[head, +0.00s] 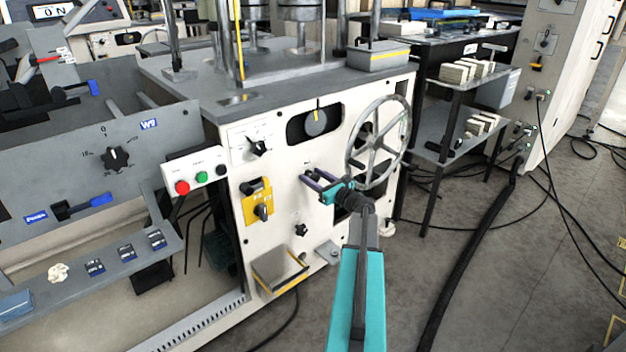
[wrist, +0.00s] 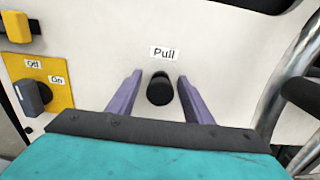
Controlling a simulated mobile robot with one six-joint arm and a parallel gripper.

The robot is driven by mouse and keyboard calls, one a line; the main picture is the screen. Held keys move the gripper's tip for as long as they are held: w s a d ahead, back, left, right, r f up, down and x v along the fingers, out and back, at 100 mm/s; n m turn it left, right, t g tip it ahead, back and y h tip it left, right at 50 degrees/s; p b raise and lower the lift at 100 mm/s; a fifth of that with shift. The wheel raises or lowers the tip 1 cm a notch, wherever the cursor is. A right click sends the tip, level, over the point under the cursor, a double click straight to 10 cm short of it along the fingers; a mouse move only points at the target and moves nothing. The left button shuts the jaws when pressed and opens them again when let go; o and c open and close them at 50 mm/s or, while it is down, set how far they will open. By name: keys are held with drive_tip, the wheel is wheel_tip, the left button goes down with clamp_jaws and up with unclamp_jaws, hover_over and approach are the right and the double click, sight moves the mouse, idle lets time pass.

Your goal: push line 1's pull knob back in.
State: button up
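The black round pull knob (wrist: 160,88) stands out from the cream machine panel (wrist: 110,40) under a "Pull" label (wrist: 164,53) in the wrist view. My gripper (wrist: 160,78) is open, with one purple finger on each side of the knob. A gap shows between the knob and each finger, so it is not gripped. In the head view my gripper (head: 306,177) is at the panel, left of the handwheel. I cannot make out the knob there among the fingers. How far the knob sticks out is hard to judge.
A spoked handwheel (head: 378,142) stands close on the right of my gripper. A yellow switch plate (head: 257,203) with a rotary handle is to the left. A star knob (head: 301,230) and a yellow-edged step (head: 281,272) are below. A hose (head: 470,255) lies on the floor.

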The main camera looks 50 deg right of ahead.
drive_tip(key=s+a, duration=0.2)
drive_tip(key=s, duration=1.1)
drive_tip(key=shift+s+p, duration=0.4)
drive_tip(key=shift+p, duration=0.05)
drive_tip(key=shift+s, duration=0.1)
